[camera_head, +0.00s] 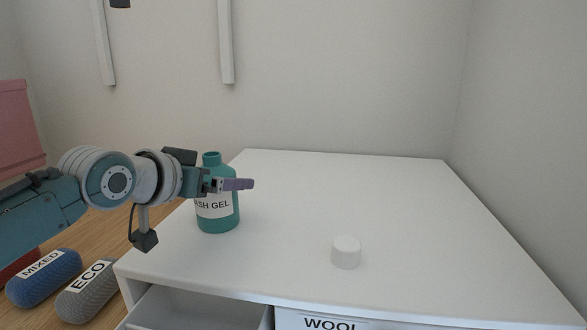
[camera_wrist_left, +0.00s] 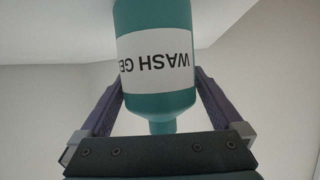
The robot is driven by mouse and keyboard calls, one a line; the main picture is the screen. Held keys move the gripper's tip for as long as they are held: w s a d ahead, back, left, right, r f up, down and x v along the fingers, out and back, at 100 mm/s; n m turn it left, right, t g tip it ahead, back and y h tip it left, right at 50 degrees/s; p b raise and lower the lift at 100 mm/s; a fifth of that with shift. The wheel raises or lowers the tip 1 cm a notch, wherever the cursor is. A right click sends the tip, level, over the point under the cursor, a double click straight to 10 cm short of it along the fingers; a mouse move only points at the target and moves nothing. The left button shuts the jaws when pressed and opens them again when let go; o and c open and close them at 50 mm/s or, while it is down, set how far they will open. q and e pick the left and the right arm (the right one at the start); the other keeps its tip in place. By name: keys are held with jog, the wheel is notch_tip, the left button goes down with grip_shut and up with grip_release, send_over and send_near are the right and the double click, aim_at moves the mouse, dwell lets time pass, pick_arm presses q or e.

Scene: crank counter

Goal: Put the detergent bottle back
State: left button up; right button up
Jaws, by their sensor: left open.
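The detergent bottle (camera_head: 220,218) is teal with a white label reading WASH GEL and stands upright near the left edge of the white counter. In the left wrist view the bottle (camera_wrist_left: 155,95) appears upside down between the two purple fingers. My left gripper (camera_head: 240,184) is open at the height of the bottle's upper part, and its arm hides part of the bottle. The wrist view also shows the left gripper (camera_wrist_left: 158,100), with gaps between fingers and bottle. A white round cap (camera_head: 346,252) sits apart on the counter. My right gripper is not in view.
The white counter (camera_head: 380,200) is mostly bare. An open drawer (camera_head: 200,306) is below its front edge, beside a front labelled WOOL (camera_head: 330,323). Blue MIXED (camera_head: 44,278) and grey ECO (camera_head: 88,291) rolls lie at lower left. A wall bounds the right.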

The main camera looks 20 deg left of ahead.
pick_arm(q)
jog(key=p+v, duration=0.1)
jog(key=v, duration=0.9)
jog(key=shift+s+r, duration=0.2)
